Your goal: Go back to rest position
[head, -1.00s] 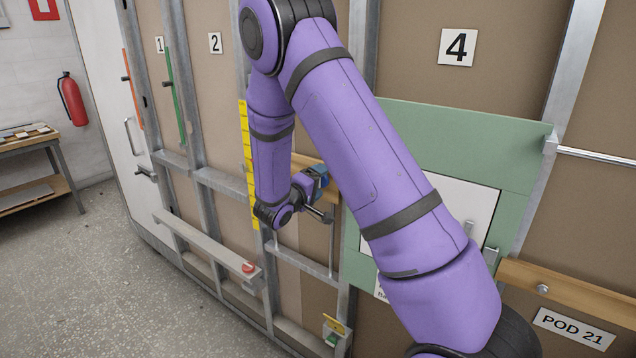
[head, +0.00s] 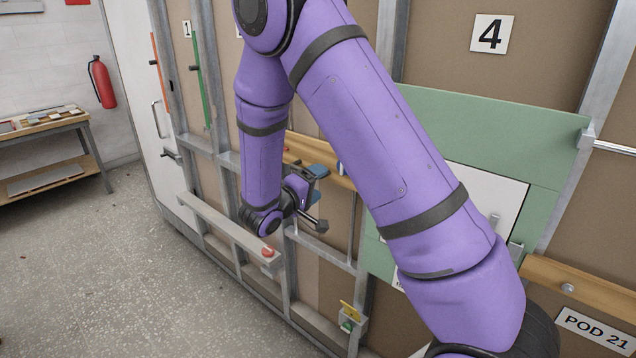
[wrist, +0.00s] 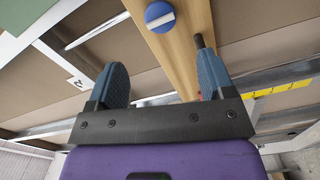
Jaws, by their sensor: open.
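My gripper (head: 322,178) shows at the end of my bent purple arm, in front of the wall frame in the head view, partly turned away. In the wrist view my gripper (wrist: 163,78) has its two blue fingers wide apart with nothing held between them. Beyond the fingers is a wooden rail (wrist: 178,60) with a round blue knob bearing a white bar (wrist: 160,16). A dark peg shows by the right finger. The wooden rail also shows behind my arm in the head view (head: 298,155), mostly hidden.
A grey ledge (head: 212,222) with a red button (head: 267,253) juts from the wall frame below my gripper. A green panel (head: 480,135) is on the right. The floor (head: 110,270) at left is clear.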

